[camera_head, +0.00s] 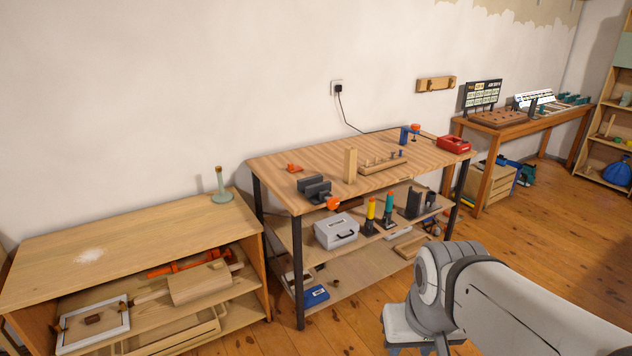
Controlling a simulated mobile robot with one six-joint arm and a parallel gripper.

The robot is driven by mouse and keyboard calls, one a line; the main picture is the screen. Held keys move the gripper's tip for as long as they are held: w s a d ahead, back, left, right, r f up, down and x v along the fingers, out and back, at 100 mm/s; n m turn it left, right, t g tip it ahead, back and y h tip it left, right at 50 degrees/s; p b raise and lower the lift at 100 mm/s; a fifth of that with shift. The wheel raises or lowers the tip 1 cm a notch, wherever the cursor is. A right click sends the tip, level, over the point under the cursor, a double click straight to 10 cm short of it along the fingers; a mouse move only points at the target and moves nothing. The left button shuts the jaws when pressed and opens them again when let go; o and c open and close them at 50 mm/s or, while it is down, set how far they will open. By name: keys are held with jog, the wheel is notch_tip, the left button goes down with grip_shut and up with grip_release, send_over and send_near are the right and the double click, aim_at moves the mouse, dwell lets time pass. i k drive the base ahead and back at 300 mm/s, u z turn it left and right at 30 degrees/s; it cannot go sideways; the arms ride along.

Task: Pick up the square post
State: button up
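The square post (350,166) is a light wooden block with a tall, narrow shape. It stands upright on the wooden top of the middle workbench (290,168), left of a wooden board with several pegs (383,163). My arm comes in from the lower right, in front of the bench. The dark end that looks like my gripper (420,348) is at the bottom edge, well apart from the post and nearer the camera. Its fingers are mostly cut off, so its opening cannot be seen.
A dark clamp-like tool (315,189) with an orange knob lies left of the post. A red box (454,144) and a blue clamp (405,136) sit farther right. A grey case (336,231) is on the shelf below. A low cabinet (120,235) stands left; wooden floor is clear in front.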

aim_at(350, 152)
jog(key=z, duration=0.45)
jog(key=i, duration=2.4)
jog(key=u, duration=1)
jog(key=i, duration=0.6)
jog(key=u, duration=0.4)
